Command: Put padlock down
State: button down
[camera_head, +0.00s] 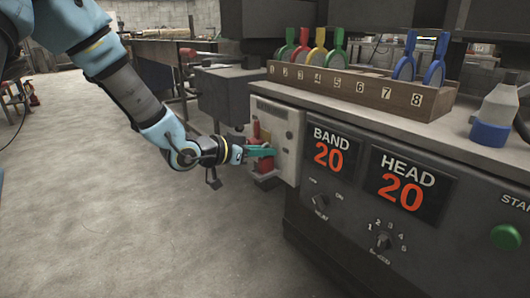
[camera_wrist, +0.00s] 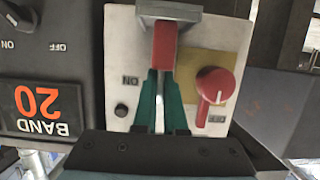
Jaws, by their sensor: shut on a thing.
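The red padlock (camera_wrist: 164,46) is at the tips of my gripper (camera_wrist: 161,76), between the teal fingers in the wrist view. My gripper (camera_head: 266,152) is shut on it, close in front of the pale switch panel. In the head view the padlock (camera_head: 264,166) shows as a red patch below the fingers. A grey bracket or holder (camera_wrist: 168,11) is at the padlock's far end, on the panel's lower part. I cannot tell whether the padlock rests in it. The shackle is not clear.
A red rotary knob (camera_wrist: 213,84) and a black button (camera_wrist: 121,110) are on the panel (camera_head: 289,120) beside the fingers. The grey machine front with BAND and HEAD displays is to the right. A numbered wooden rack (camera_head: 355,89) holds coloured padlock-like tags above. Open floor lies left.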

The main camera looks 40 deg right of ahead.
jog(key=c, duration=1.4)
grip_release()
jog(key=shift+f, duration=0.15)
jog(key=shift+c, duration=0.2)
jog(key=o, duration=0.5)
jog(key=shift+c, duration=0.2)
jog(key=shift+r, duration=0.3)
jog(key=p+v, duration=0.2)
jog(key=v, duration=1)
jog(key=shift+w+f, duration=0.1)
jog(key=shift+f, duration=0.05)
